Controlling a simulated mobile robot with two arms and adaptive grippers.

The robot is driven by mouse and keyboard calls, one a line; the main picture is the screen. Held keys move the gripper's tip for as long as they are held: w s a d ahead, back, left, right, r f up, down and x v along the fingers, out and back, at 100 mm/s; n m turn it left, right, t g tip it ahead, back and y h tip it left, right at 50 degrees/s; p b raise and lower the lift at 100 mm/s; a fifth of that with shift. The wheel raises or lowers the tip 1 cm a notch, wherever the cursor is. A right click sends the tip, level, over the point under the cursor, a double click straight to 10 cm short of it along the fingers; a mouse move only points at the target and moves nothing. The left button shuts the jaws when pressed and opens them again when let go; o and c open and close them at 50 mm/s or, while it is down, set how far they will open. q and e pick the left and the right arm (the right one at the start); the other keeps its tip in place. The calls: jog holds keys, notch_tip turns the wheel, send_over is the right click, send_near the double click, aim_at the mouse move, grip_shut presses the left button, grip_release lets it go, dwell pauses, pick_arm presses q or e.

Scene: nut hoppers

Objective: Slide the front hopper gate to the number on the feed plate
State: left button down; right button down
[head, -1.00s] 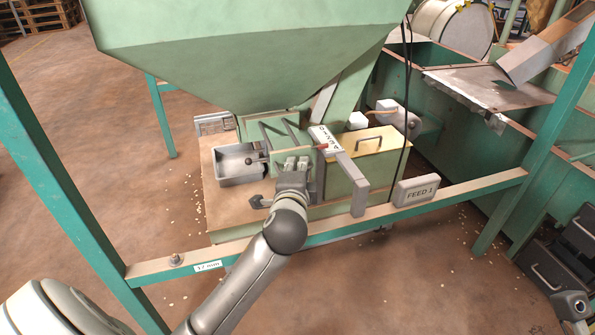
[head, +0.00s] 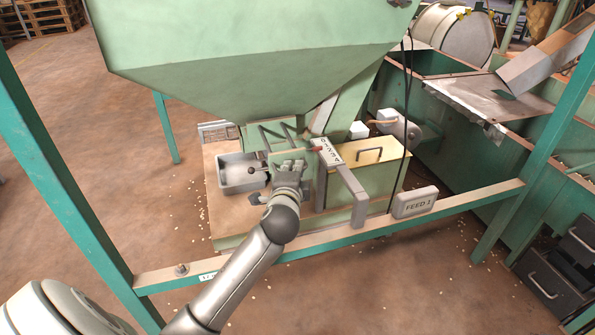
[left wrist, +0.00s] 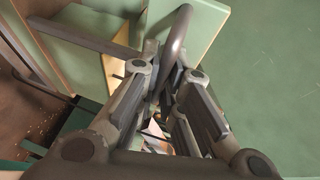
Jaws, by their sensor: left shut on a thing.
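The green hopper (head: 240,50) hangs over a green outlet box. A white number scale (head: 328,152) lies beside the gate, with a small red pointer (head: 315,148) near its far end; the digits are too small to read surely. The grey feed plate (head: 415,203) on the front rail reads "FEED 1". My left gripper (head: 288,168) is at the front of the outlet, left of the scale, shut on the gate handle. The dark curved handle (left wrist: 177,40) shows between the fingers in the left wrist view. My right gripper is not in view.
A metal tray (head: 241,173) sits left of my left gripper. A yellow-lidded box (head: 362,152) stands right of the scale.

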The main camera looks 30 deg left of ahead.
pick_arm(q)
jog(key=shift+w+a, duration=0.7)
jog(key=shift+a, duration=0.05)
jog(key=c, duration=1.8)
grip_release()
jog(key=shift+c, duration=0.2)
jog(key=v, duration=1.2)
